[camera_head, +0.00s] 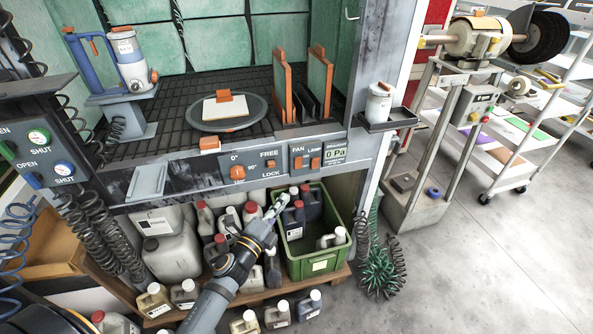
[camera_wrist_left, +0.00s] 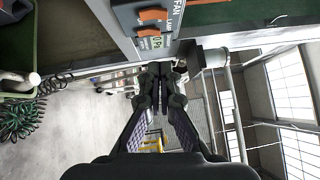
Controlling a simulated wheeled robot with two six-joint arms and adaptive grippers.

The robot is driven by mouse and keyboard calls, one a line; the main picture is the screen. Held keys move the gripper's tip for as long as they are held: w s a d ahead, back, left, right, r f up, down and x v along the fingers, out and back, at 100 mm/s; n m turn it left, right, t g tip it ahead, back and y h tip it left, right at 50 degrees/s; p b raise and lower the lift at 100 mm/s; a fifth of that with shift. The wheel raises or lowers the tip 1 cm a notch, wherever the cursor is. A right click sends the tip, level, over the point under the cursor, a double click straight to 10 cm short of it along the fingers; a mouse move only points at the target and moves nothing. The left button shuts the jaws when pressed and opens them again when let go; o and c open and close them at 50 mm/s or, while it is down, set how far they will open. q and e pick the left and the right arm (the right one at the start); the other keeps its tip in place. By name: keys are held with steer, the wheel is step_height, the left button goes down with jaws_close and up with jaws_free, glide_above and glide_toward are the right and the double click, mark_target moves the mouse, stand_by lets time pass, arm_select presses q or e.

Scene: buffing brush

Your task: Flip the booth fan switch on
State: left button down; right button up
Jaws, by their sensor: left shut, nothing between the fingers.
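The fan switch (camera_head: 298,162) is an orange rocker under the FAN label on the grey front panel of the booth. The similar lamp switch (camera_head: 315,162) sits just right of it. In the left wrist view, the fan switch (camera_wrist_left: 153,14) is at the top edge, with the lamp switch (camera_wrist_left: 149,32) below it. My left gripper (camera_head: 283,198) is shut and empty, below the panel and apart from the switches in the picture. Its fingers (camera_wrist_left: 160,72) meet in the wrist view. Which way the rocker is tipped is too small to tell. My right gripper is not in view.
A pressure display (camera_head: 335,153) is right of the switches; an orange knob (camera_head: 237,172) is to their left. A green crate (camera_head: 318,264) and several bottles stand below the panel. The floor at right is open.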

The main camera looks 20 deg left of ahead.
arm_select(q)
steer(key=p, duration=0.2)
glide_toward(302, 161)
steer(key=w+d, duration=0.2)
steer(key=d, duration=0.1)
steer(key=shift+w+a+r, duration=0.1)
steer(key=shift+w+a, duration=0.25)
steer(key=shift+w, duration=0.25)
steer(key=shift+w+a+r, duration=0.1)
steer(key=shift+w+a, duration=0.2)
steer(key=shift+w, duration=0.35)
steer(key=shift+w+a+r, duration=0.1)
steer(key=shift+w+a, duration=0.25)
steer(key=shift+w, duration=0.25)
